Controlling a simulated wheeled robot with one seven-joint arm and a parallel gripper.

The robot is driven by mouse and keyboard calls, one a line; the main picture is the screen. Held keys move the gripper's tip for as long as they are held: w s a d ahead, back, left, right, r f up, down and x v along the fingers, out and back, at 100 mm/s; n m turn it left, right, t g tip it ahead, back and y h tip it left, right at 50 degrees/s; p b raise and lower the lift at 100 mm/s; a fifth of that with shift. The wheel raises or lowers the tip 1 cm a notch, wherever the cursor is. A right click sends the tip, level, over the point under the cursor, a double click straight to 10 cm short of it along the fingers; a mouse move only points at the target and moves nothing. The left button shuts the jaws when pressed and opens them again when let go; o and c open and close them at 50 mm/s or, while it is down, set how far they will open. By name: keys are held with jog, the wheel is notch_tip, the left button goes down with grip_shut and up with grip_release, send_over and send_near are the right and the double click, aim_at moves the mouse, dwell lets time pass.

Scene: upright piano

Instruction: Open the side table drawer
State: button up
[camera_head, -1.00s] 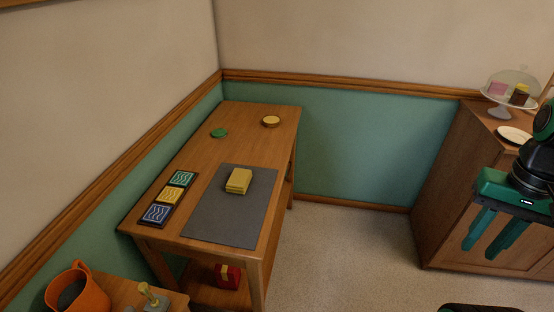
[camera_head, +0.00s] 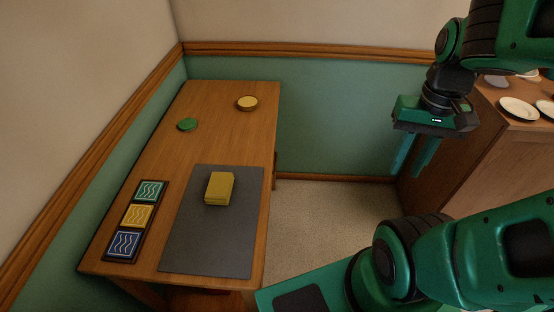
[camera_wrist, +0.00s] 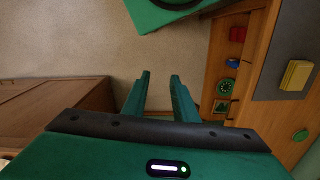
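The table bears a grey mat (camera_head: 208,235) with a yellow block (camera_head: 219,188), a tile strip (camera_head: 153,189), a green disc (camera_head: 187,124) and a yellow disc (camera_head: 247,103). A cabinet (camera_head: 483,145) with plates (camera_head: 518,108) stands right. Carpet (camera_head: 325,205) lies clear between them.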

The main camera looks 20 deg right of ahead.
jog(key=w+a+f+n+t+y, duration=0.1)
jog(key=w+a+f+t+y, duration=0.2)
jog(key=w+f+y, duration=0.75)
jog(key=w+a+f+n+t+y, duration=0.1)
jog(key=w+a+f+t+y, duration=0.25)
jog(key=w+f, duration=1.35)
jog(key=w+a, duration=0.6)
jog(key=a, duration=0.3)
jog(key=shift+a, duration=0.3)
